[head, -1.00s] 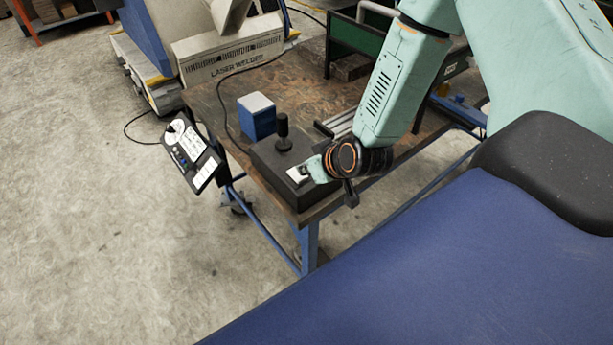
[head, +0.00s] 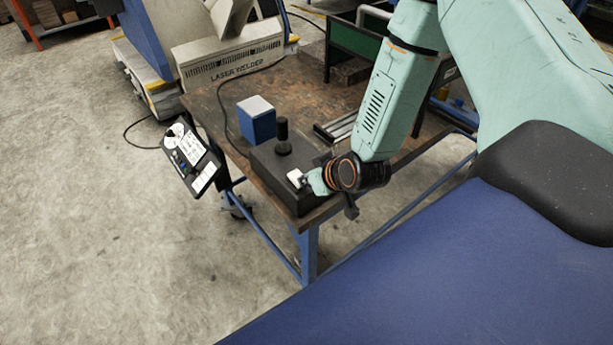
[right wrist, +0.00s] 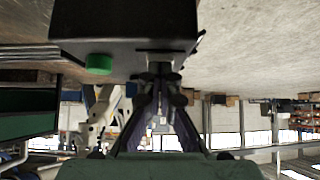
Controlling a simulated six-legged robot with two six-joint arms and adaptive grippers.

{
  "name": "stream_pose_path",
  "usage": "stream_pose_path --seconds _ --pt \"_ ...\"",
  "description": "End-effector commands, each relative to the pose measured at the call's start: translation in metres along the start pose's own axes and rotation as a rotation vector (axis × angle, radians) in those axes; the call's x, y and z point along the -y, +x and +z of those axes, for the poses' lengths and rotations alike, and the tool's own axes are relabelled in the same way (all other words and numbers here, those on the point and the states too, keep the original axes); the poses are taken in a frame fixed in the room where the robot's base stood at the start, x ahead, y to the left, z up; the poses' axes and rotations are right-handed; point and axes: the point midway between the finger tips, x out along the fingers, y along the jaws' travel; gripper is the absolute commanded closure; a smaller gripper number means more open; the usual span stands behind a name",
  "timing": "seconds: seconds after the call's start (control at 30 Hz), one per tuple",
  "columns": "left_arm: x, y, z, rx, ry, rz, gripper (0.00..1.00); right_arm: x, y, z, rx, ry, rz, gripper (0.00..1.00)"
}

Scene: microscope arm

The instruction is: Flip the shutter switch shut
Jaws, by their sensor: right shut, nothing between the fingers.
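A black control box (head: 268,166) with a black upright knob (head: 283,138) sits on the near corner of the worktable. A small white piece (head: 295,177) shows on its top, beside my gripper. My right gripper (head: 306,181) is at the box's right front edge, mostly hidden by its wrist. In the right wrist view the box (right wrist: 125,25) shows upside down with a green button (right wrist: 98,63). There the shut, empty fingertips (right wrist: 160,72) meet a small dark part at the box's edge; contact is unclear. I cannot clearly make out the shutter switch. My left gripper is not in view.
The brown worktable (head: 222,103) also bears a blue-and-white box (head: 257,119) and metal rails (head: 338,126). A tilted control panel (head: 191,157) hangs at its left edge. A laser welder (head: 228,58) stands behind. The floor at left is open.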

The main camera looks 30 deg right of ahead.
Motion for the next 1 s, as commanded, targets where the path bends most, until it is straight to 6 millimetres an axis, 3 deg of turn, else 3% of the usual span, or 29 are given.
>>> stream_pose_path --seconds 0.4,0.77,1.0 --pt "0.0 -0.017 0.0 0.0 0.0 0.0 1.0 0.0 -0.012 -0.012 0.0 0.0 0.0 1.0" --pt "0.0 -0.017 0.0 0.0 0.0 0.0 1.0 0.0 -0.012 -0.012 0.0 -0.001 0.0 1.0" --pt "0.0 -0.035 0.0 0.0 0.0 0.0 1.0 0.001 -0.024 -0.03 -0.001 -0.002 -0.001 1.0"
